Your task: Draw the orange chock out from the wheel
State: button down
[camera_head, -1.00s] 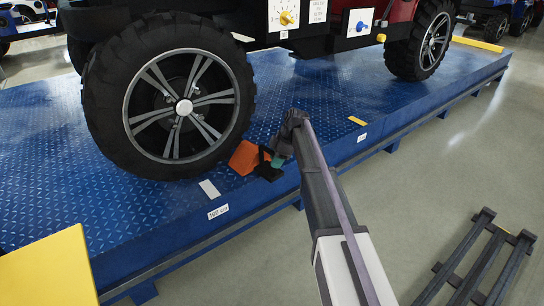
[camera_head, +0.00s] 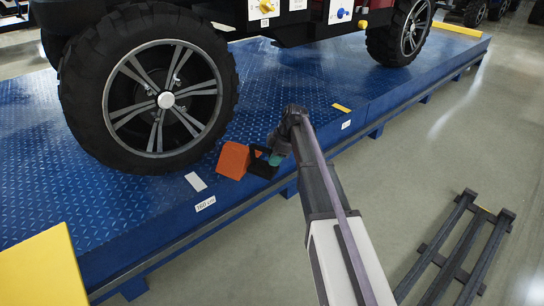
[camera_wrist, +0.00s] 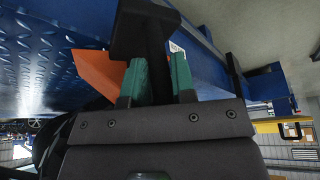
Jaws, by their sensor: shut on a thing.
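The orange chock (camera_head: 233,160) is on the blue platform, just right of and in front of the big black wheel (camera_head: 165,98). In the head view its upper left edge is close to the tyre; I cannot tell whether they touch. Its black handle (camera_head: 262,163) points toward the platform's front edge. My gripper (camera_head: 275,159) reaches in from the right, shut on this handle. In the wrist view (camera_wrist: 159,82) the teal fingers sit on both sides of the black handle bar, with the orange chock (camera_wrist: 98,72) behind, partly hidden.
A yellow block (camera_head: 40,268) stands at the lower left. A dark slatted rack (camera_head: 455,245) lies on the floor at right. The grey floor between them is clear.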

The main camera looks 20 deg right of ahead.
notch_tip(320, 180, up, 7)
jog(key=s+d+p, duration=0.1)
jog(key=s+p, duration=0.1)
jog(key=p, duration=0.5)
jog(key=shift+s, duration=0.35)
jog(key=shift+d, duration=0.1)
